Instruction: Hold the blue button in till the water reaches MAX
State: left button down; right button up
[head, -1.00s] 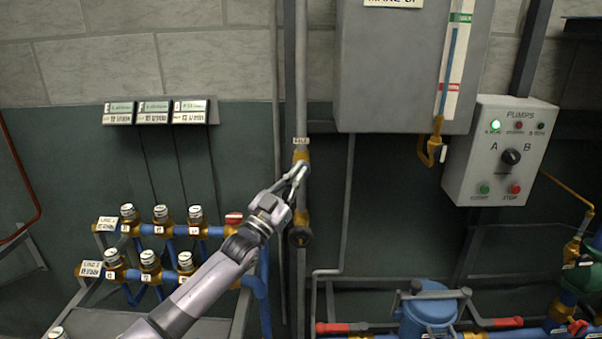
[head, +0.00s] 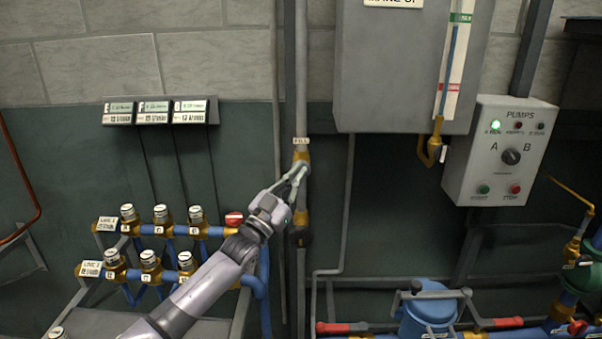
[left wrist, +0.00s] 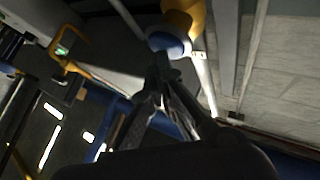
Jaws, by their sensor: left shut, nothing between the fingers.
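The blue button (left wrist: 166,43) faces the left wrist camera on a yellow body. In the head view this is the brass fitting (head: 301,156) under the FILL tag, and the button itself is hidden. My left gripper (head: 298,172) is shut and empty, its tips at the fitting. In the left wrist view its fingertips (left wrist: 162,66) overlap the button's lower edge; I cannot tell whether they press it. The sight gauge (head: 456,50) on the grey tank has a green band above and a red band below. Its blue column ends just under the green band. My right gripper is not in view.
A vertical pipe (head: 302,90) carries the fitting, with a dark round part (head: 300,236) below it. The pump box (head: 500,150) is at right, its left lamp lit green. Valve manifolds (head: 150,258) stand at lower left. A blue strainer (head: 428,310) is at lower right.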

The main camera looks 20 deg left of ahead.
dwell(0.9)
pick_arm(q)
jog(key=shift+s+d+p, duration=0.25)
jog(key=shift+s+p, duration=0.55)
jog(key=shift+s, duration=0.15)
jog(key=s+p, duration=0.2)
jog(key=s+d+p, duration=0.1)
jog(key=s, duration=0.1)
jog(key=shift+s+d+p, duration=0.2)
jog(key=shift+s+p, duration=0.2)
